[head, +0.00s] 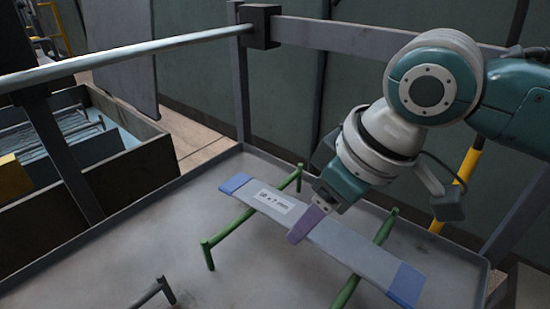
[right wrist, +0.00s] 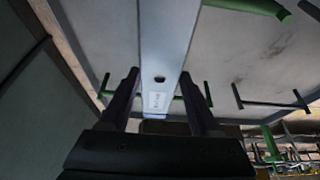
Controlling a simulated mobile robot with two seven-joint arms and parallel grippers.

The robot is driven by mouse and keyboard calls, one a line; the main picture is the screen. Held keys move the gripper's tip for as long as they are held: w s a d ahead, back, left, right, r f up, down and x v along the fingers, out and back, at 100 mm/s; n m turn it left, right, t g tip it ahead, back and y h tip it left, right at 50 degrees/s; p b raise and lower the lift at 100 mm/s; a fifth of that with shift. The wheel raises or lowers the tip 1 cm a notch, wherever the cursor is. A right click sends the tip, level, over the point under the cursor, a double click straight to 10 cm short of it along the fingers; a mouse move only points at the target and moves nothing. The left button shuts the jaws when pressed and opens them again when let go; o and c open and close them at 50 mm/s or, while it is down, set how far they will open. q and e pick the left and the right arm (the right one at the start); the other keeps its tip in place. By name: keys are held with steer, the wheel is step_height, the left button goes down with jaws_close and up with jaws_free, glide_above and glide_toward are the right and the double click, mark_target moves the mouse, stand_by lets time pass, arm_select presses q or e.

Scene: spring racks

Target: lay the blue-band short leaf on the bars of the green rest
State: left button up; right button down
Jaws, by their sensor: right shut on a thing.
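The blue-band short leaf (head: 345,245) is a flat grey strip with blue ends and a white label, and lies level across the green rest. The green rest (head: 226,236) has two green bars with upright end pegs, one bar under each half of the leaf. I cannot tell whether the leaf touches the bars. My right gripper (head: 306,224) is shut on the leaf near its middle. In the right wrist view the leaf (right wrist: 168,45) runs between the two fingers of the gripper (right wrist: 160,85). My left gripper is not in view.
The grey tray (head: 120,262) has a raised rim. A dark grey rest (head: 154,292) stands at its front left. A wooden crate (head: 115,165) with a yellow block and wire-like items stands beyond the left rim. A metal rail (head: 140,55) and post cross the back.

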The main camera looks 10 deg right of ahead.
steer(key=shift+w, duration=0.1)
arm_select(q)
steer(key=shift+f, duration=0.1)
arm_select(e)
steer(key=shift+f, duration=0.25)
steer(key=shift+f, duration=0.15)
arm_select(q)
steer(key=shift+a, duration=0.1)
arm_select(e)
steer(key=shift+c, duration=0.6)
jaws_free()
